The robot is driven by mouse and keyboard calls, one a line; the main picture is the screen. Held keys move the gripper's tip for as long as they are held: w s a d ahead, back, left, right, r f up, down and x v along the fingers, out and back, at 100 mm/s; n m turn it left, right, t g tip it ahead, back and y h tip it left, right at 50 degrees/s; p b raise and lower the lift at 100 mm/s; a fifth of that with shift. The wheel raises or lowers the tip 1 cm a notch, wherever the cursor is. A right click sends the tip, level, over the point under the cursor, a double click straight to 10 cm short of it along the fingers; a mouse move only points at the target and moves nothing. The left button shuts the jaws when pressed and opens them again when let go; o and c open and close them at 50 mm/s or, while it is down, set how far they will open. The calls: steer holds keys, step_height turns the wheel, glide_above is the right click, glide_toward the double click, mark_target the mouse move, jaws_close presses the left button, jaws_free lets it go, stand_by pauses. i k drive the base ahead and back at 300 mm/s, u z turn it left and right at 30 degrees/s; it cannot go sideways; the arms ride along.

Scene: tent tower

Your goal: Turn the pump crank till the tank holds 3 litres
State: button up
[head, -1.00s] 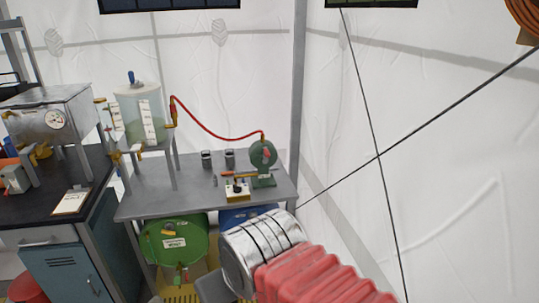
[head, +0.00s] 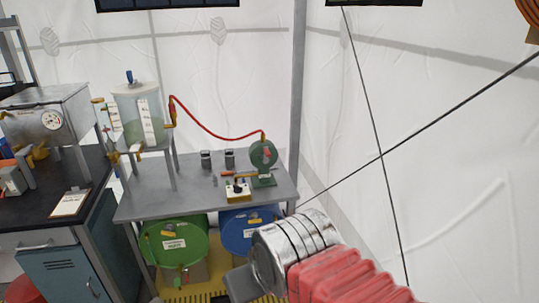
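The green pump (head: 263,157) with a red centre stands at the right end of the grey bench. An orange crank handle (head: 240,175) appears to reach left from it, low over the bench. The clear tank (head: 130,118) stands on a raised stand at the bench's left, with white scale strips on its side. The liquid level is too faint to read. A red hose (head: 208,131) joins tank and pump. My arm's silver and red links show at the lower right, in front of and below the bench, apart from the crank. My gripper's fingers are not visible.
On the grey bench (head: 146,205) stand two dark cups (head: 230,158) and a small yellow-and-white box (head: 238,189) near the pump. A green drum (head: 183,246) and a blue drum (head: 236,229) lie beneath. A dark workbench (head: 30,215) stands left. Dark cables cross the right side.

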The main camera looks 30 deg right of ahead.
mark_target(267, 154)
steer(key=u, duration=0.05)
steer(key=i, duration=1)
steer(key=z, duration=0.05)
